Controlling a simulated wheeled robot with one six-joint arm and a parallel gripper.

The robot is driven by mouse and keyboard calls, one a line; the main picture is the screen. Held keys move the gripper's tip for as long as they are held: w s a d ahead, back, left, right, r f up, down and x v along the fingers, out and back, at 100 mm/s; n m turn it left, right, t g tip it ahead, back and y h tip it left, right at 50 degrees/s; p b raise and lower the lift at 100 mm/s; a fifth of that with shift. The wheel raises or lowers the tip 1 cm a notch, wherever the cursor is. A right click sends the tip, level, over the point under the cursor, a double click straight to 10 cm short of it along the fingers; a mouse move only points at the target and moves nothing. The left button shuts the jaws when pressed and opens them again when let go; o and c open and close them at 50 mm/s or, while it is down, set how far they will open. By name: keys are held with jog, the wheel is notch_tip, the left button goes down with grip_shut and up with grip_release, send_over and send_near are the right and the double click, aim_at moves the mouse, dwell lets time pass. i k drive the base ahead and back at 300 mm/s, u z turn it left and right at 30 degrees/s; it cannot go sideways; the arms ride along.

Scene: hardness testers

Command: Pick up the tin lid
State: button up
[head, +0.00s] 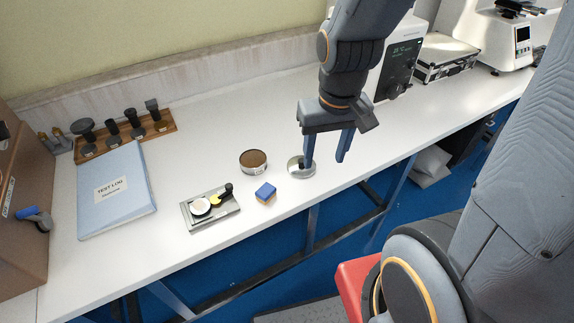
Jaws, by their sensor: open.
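A round silver tin lid (296,171) lies on the white bench, right of a round open tin (253,168) with brown contents. My gripper (324,163) points down at the lid, with its two fingers apart and nothing between them. The left finger overlaps the lid in the picture and hides part of it. The right finger shows to the right of the lid. I cannot tell whether the fingertips touch the lid or hover above it.
A blue test log (115,205) and a wooden rack (100,150) stand farther left. Machines (500,45) stand at the back right. The bench's front edge is near.

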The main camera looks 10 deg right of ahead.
aim_at(295, 167)
jog(key=u, duration=0.45)
jog(key=k, duration=1.05)
jog(key=z, duration=0.75)
jog(key=i, duration=1.3)
jog(key=u, duration=0.3)
